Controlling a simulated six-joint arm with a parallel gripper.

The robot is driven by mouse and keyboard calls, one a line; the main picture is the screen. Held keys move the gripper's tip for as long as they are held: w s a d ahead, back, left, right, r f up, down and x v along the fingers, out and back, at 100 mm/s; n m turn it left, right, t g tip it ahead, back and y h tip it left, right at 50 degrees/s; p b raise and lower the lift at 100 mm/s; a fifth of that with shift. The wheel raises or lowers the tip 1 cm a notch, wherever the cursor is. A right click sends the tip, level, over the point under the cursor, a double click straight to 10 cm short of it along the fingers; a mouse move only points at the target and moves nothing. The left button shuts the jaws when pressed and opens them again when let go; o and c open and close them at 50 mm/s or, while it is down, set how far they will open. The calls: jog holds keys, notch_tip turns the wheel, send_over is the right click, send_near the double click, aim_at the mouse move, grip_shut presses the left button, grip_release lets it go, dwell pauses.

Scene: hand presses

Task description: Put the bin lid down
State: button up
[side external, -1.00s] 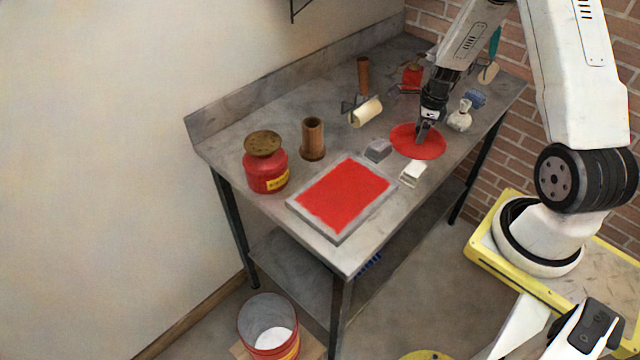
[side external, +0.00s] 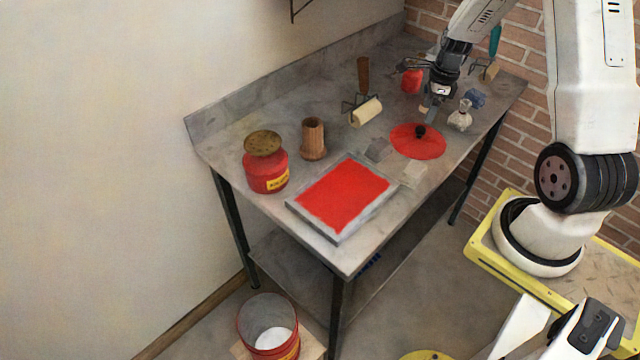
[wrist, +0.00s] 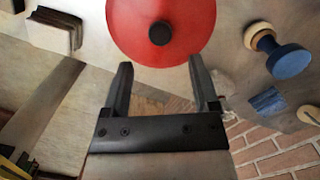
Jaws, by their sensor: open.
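The bin lid (side external: 408,147) is a flat red disc with a black knob. It lies flat on the grey metal table, right of the red slab. It also shows in the wrist view (wrist: 130,25), with its knob beyond my fingertips. My gripper (side external: 434,112) is above the lid's knob, apart from it. In the wrist view my gripper (wrist: 158,72) has its two fingers spread with nothing between them.
The table (side external: 230,120) holds a red ink slab (side external: 345,193), a red can (side external: 266,172), a wooden cylinder (side external: 313,138), a roller (side external: 365,112) and small blocks. A blue-topped stamp (wrist: 288,60) and a white item (side external: 460,116) stand close to the lid's right.

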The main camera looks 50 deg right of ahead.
jog(key=shift+s+d+r, duration=0.1)
jog(key=shift+s+r, duration=0.05)
jog(key=shift+r, duration=1.2)
jog(key=shift+s+d+r, duration=0.1)
jog(key=shift+r, duration=1.2)
jog(key=s+a+r+n, duration=0.1)
jog(key=s+a+n, duration=0.1)
jog(key=a+n, duration=1.1)
jog(key=s+a+r+n+t, duration=0.1)
jog(key=s+a+n, duration=0.1)
jog(key=a+n, duration=1.1)
jog(key=n, duration=0.3)
jog(key=shift+s+a+h, duration=0.35)
jog(key=shift+a+h, duration=0.05)
